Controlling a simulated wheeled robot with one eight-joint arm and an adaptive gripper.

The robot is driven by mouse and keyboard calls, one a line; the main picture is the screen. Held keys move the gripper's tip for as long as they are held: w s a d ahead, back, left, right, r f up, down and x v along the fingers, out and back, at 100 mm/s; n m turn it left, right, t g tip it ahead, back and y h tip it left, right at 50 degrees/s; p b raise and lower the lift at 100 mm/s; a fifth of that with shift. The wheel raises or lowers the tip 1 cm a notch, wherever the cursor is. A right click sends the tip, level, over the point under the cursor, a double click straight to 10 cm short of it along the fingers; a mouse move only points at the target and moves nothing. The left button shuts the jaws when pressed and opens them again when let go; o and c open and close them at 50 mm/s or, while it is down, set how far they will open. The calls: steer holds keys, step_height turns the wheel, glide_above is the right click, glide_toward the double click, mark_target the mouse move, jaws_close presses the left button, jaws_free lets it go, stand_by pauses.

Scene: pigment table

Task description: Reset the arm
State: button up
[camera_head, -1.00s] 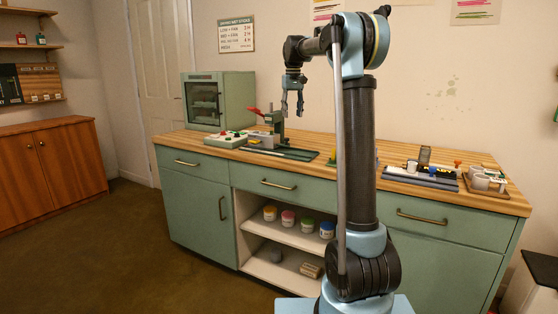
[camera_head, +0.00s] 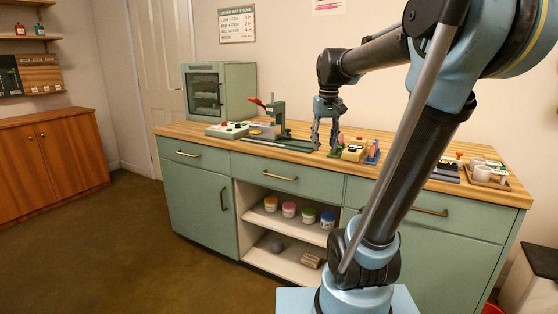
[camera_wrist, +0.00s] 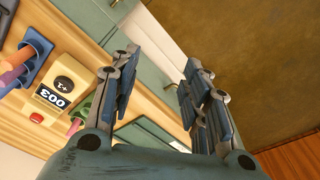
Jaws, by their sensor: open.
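My gripper (camera_head: 325,133) hangs over the front part of the wooden counter (camera_head: 225,145) in the head view, pointing down. Its two fingers are spread apart with nothing between them, and they also show in the wrist view (camera_wrist: 162,98). A small yellow device with a display reading 003 (camera_wrist: 58,92) lies to the left of the fingers in the wrist view. It stands just right of my gripper in the head view (camera_head: 354,152). The gripper and the device look apart.
A green cabinet oven (camera_head: 222,90) stands at the counter's back left, with a lever press (camera_head: 276,118) before it. A blue holder (camera_wrist: 37,52) is beside the device. A tray with white cups (camera_head: 487,174) sits at the right end. Jars (camera_head: 289,209) stand on the open shelf.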

steer(key=s+d+f+m, duration=0.1)
steer(key=s+d+f, duration=0.2)
steer(key=s+f, duration=1.8)
steer(key=shift+d+f+t, duration=0.2)
steer(key=shift+f+t, duration=0.1)
steer(key=shift+t, duration=0.1)
steer(key=shift+w, duration=0.1)
steer(key=shift+w+f, duration=0.25)
steer(key=shift+w, duration=0.25)
steer(key=shift+s, duration=0.1)
steer(key=shift+c, duration=1.2)
steer(key=shift+a, duration=0.1)
